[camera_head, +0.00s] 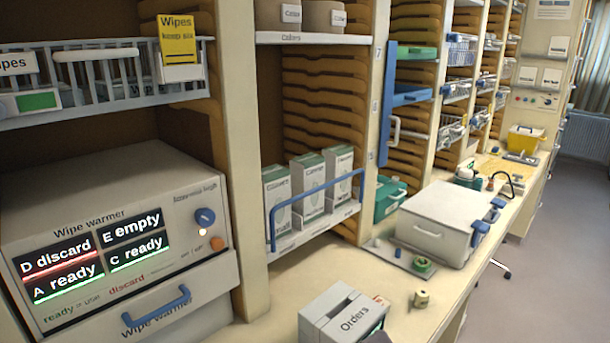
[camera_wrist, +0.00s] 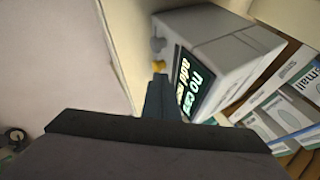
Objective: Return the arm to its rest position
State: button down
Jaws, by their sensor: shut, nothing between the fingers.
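My gripper (camera_wrist: 158,82) shows in the wrist view as dark fingers pointing away from the camera, held together with nothing seen between them. In the wrist view the fingers overlap the near side of a grey box (camera_wrist: 215,45) with a dark screen, whose lettering is partly hidden. I cannot tell whether they touch it. In the head view a grey box marked Orders (camera_head: 335,312) stands on the counter at the bottom edge. It looks like the same box. No rest position is marked in either view.
A wipe warmer (camera_head: 120,225) stands at left. Glove boxes (camera_head: 308,185) sit behind a blue rail (camera_head: 318,190). Open floor (camera_head: 540,280) lies at right.

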jog(key=s+n+g, duration=0.1)
jog(key=s+n, duration=0.1)
jog(key=s+a+n+g+p, duration=0.1)
jog(key=s, duration=0.1)
jog(key=s+a+f+n+g+y, duration=0.1)
jog(key=s+n, duration=0.1)
jog(key=shift+s+f+n, duration=0.1)
jog(key=shift+s+n, duration=0.2)
jog(key=s+d+n+g+h+p, duration=0.1)
jog(key=s+n+g, duration=0.3)
jog(key=s, duration=0.6)
jog(key=d+n, duration=0.1)
jog(key=n, duration=0.1)
jog(key=shift+f+n+g+p, duration=0.15)
jog(key=shift+n+g+p, duration=0.15)
jog(key=shift+g+p, duration=0.1)
jog(key=shift+a, duration=0.1)
dwell(1.7)
